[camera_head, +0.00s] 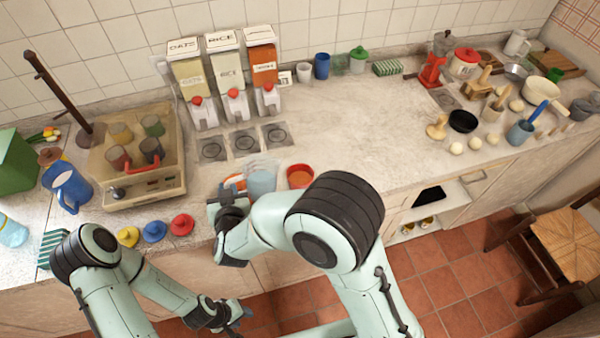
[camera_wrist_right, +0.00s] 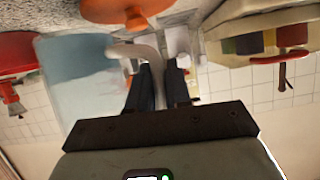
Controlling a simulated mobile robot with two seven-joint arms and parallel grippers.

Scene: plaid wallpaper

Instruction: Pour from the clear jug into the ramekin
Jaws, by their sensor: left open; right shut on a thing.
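The clear jug (camera_head: 262,179) holds pale blue contents and looks about upright at the counter's front; I cannot tell if its base touches the counter. In the right wrist view the jug (camera_wrist_right: 85,75) fills the left side. My right gripper (camera_head: 236,192) is shut on its handle (camera_wrist_right: 150,55), to the jug's left. A small round orange-red dish (camera_head: 300,176), which looks like the ramekin, stands just right of the jug, partly hidden by my right arm. My left gripper (camera_head: 232,316) is open and empty, low in front of the counter.
An orange item (camera_head: 234,181) lies partly hidden behind my right gripper. Dispensers (camera_head: 232,80) stand behind. A tray machine with cups (camera_head: 140,190), a blue pitcher (camera_head: 68,186) and coloured lids (camera_head: 154,231) are left. The counter right of the dish (camera_head: 370,140) is clear.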

